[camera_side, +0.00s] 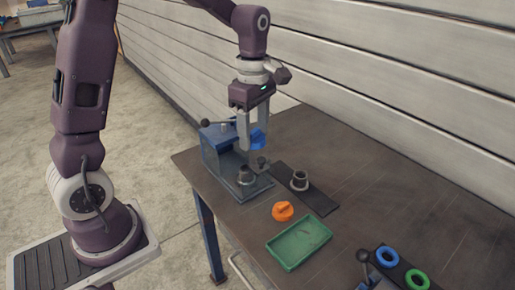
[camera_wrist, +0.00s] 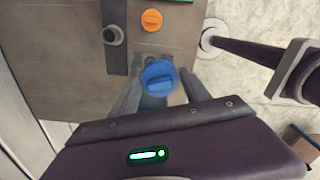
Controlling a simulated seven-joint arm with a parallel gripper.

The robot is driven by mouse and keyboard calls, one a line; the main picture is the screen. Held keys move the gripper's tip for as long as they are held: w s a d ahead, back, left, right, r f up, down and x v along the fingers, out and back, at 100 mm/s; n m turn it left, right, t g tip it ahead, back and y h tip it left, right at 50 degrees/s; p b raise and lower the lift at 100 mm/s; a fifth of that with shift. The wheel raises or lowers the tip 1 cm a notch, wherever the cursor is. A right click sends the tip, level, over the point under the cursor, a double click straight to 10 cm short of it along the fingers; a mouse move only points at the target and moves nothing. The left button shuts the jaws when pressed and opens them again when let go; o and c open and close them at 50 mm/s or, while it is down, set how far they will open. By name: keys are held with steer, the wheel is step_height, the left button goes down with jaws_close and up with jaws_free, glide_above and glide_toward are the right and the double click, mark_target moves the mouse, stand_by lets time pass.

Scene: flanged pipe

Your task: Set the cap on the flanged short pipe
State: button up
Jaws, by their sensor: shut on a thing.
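My gripper (camera_side: 256,148) points down and is shut on a blue cap (camera_side: 259,138). The cap also shows in the wrist view (camera_wrist: 158,78), round with a raised bar, between the two fingertips. Below it in the side view, a short grey pipe (camera_side: 246,176) stands upright in a grey and blue fixture (camera_side: 214,152), apart from the cap. In the wrist view the cap hides most of that pipe. A second grey flanged pipe (camera_side: 299,180) stands to the right on a dark strip; it also shows in the wrist view (camera_wrist: 113,35).
An orange cap (camera_side: 283,211) lies on the table in front of the dark strip (camera_side: 317,199). A green tray (camera_side: 298,244) is nearer the front. Blue (camera_side: 387,257) and green (camera_side: 417,279) rings sit at the lower right.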

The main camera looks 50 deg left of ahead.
steer(key=w+a+n, duration=0.2)
steer(key=a+n, duration=0.1)
steer(key=a, duration=0.4)
glide_above(246, 168)
steer(key=shift+m, duration=0.3)
step_height(246, 168, down, 10)
steer(key=shift+r, duration=0.15)
steer(key=shift+f, duration=0.2)
steer(key=shift+f, duration=1.4)
steer(key=shift+f, duration=0.75)
steer(key=o, duration=1.4)
steer(key=shift+c, duration=0.2)
steer(key=shift+o, duration=0.2)
